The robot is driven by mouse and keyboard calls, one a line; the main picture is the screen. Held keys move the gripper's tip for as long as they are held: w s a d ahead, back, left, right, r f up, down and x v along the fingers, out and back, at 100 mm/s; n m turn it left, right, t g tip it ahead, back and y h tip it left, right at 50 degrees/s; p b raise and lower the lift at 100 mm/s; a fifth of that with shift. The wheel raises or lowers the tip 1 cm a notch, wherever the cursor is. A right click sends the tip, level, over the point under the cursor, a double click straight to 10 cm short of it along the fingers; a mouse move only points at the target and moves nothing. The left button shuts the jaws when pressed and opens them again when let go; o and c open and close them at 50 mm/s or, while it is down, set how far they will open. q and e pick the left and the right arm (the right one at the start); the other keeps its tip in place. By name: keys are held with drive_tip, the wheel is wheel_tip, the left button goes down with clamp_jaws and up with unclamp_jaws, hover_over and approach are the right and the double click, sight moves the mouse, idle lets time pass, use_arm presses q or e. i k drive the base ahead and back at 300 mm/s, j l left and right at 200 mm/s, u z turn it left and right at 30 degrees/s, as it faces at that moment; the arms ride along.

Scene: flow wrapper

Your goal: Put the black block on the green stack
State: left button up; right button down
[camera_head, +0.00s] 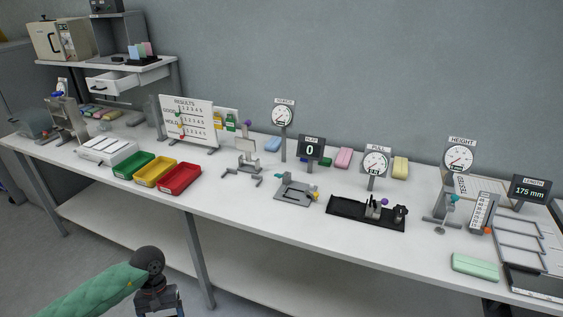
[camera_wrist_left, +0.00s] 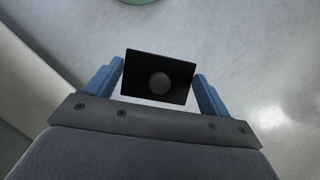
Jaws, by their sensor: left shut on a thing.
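My left gripper (camera_wrist_left: 159,82) is shut on a black block (camera_wrist_left: 135,85), which sits between its two blue fingertips in the left wrist view. The block has a round grey spot on its face. In the head view my left arm comes in at the bottom left in a green padded sleeve, in front of the table; the block cannot be made out there. I cannot clearly tell a green stack. A dark green piece (camera_head: 325,162) lies behind the counter display, and a pale green block (camera_head: 474,266) lies at the front right. My right gripper is not in view.
The long white table (camera_head: 250,205) holds green (camera_head: 134,166), yellow (camera_head: 155,173) and red (camera_head: 180,179) trays, dial gauges, and a black fixture (camera_head: 350,214). Pink (camera_head: 343,158) and yellow (camera_head: 400,167) blocks lie at the back. The front strip is mostly clear.

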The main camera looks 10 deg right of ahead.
sight(476, 265)
drive_tip(key=k+l+z, duration=0.3)
drive_tip(key=k+l, duration=0.2)
drive_tip(key=l, duration=0.25)
drive_tip(key=k+l+z, duration=0.2)
drive_tip(key=l, duration=0.2)
